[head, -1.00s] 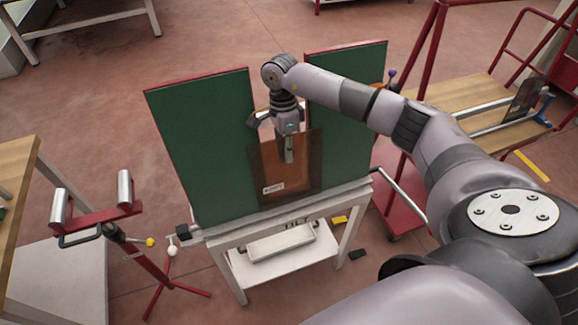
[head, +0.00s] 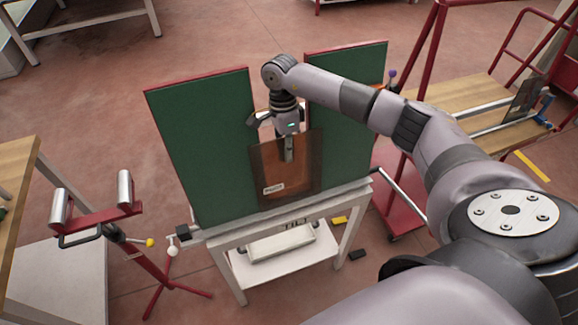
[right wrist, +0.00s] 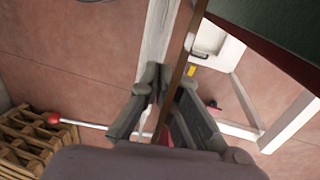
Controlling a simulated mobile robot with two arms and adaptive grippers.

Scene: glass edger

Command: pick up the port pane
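The port pane (head: 270,171) is a brown, see-through sheet with a small white label near its lower left. It stands almost upright against the green rack boards, its lower edge at the white stand's ledge. My right gripper (head: 288,150) comes down from above over its top edge, with one finger in front of the pane. In the right wrist view the pane shows edge-on as a thin brown strip (right wrist: 178,75). The fingers (right wrist: 168,88) converge on both sides of it and look shut on it. The far finger is hidden in the head view. My left gripper is not in view.
Green boards (head: 205,150) stand behind the pane on the white stand (head: 240,232). A red roller stand (head: 100,225) is at the left, near a wooden table (head: 18,170). A red-railed cart with a wooden top (head: 470,95) is at the right. Open floor lies behind.

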